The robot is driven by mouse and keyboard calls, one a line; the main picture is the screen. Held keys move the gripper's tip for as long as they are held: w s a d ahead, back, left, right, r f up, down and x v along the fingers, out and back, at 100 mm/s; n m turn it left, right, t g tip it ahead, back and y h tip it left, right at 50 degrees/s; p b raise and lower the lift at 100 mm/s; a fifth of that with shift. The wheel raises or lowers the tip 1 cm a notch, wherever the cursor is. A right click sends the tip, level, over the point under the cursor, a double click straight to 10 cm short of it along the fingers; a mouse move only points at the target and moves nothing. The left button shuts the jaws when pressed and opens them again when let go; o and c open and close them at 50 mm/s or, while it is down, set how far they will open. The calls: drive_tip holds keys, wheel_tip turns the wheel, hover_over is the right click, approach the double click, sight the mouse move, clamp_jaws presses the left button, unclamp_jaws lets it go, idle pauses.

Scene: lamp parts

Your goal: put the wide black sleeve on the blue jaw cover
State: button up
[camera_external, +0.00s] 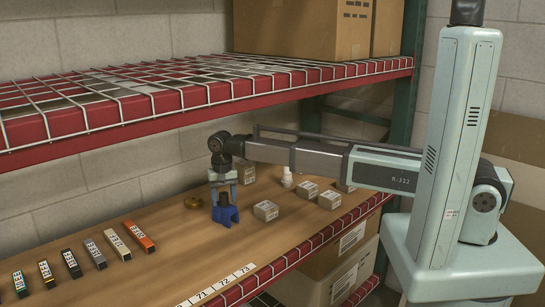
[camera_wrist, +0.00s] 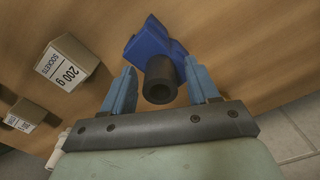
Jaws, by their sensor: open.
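The blue jaw cover (camera_external: 219,216) stands on the wooden shelf, and its blue body also shows at the top of the wrist view (camera_wrist: 151,41). The wide black sleeve (camera_wrist: 158,76) is a short, dark tube with an open round end facing the wrist camera. It appears to be upright on the jaw cover; how deep it sits is hidden. In the external view the sleeve (camera_external: 225,199) is small and partly covered. My gripper (camera_wrist: 161,68) is open, with one blue finger on each side of the sleeve and narrow gaps visible. In the external view my gripper (camera_external: 224,190) is directly above the jaw cover.
A small cardboard box (camera_external: 265,210) stands close to the right of the jaw cover; more boxes (camera_external: 308,191) are behind. A brass disc (camera_external: 193,202) lies to the left. Several labelled blocks (camera_external: 95,254) line the left. A wire-topped upper shelf (camera_external: 180,95) hangs above.

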sight(224, 193)
drive_tip(key=shift+r, duration=0.15)
wheel_tip(224, 193, up, 12)
idle(0.7)
idle(0.5)
